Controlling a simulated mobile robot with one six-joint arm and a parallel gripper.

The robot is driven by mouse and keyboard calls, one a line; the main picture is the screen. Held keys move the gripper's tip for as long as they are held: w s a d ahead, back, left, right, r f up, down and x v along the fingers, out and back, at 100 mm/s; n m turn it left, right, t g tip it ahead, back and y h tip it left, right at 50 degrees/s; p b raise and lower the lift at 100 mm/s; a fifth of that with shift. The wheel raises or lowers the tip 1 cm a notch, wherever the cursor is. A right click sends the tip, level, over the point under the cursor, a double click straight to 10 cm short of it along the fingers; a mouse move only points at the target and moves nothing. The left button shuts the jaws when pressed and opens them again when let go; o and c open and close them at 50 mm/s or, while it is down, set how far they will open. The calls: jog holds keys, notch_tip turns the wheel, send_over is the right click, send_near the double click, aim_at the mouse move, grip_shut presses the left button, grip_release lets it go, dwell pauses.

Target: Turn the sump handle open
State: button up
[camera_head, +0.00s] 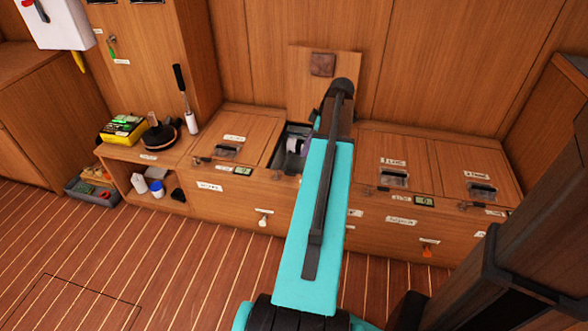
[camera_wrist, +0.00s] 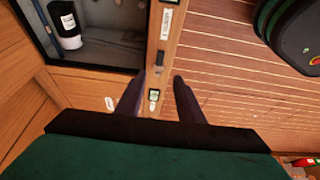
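No handle is readably marked as the sump handle. In the head view a white handle (camera_head: 263,221) and an orange handle (camera_head: 427,252) hang on the bench front; I cannot tell which one is meant. My gripper (camera_wrist: 160,76) is open, its two dark fingers apart over the bench edge in the wrist view. A small dark fitting (camera_wrist: 158,60) shows on that edge between and just beyond the fingertips; I cannot tell whether they touch it. A small green display (camera_wrist: 154,95) shows between the fingers. In the head view my teal arm hides the gripper.
An open compartment (camera_head: 282,158) has its lid (camera_head: 340,66) raised behind it. In the wrist view it holds a white-and-black cylinder (camera_wrist: 66,28). Closed hatches (camera_head: 395,170) lie to the right. A shelf at left holds a yellow box (camera_head: 124,131). The striped floor (camera_head: 150,262) is mostly clear.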

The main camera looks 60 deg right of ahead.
aim_at(291, 172)
jog(key=b+x, duration=0.3)
jog(key=x, duration=1.1)
grip_shut()
jog(key=shift+w+d+r, duration=0.1)
jog(key=shift+d, duration=0.15)
jog(key=shift+a, duration=0.1)
jog(key=shift+s, duration=0.3)
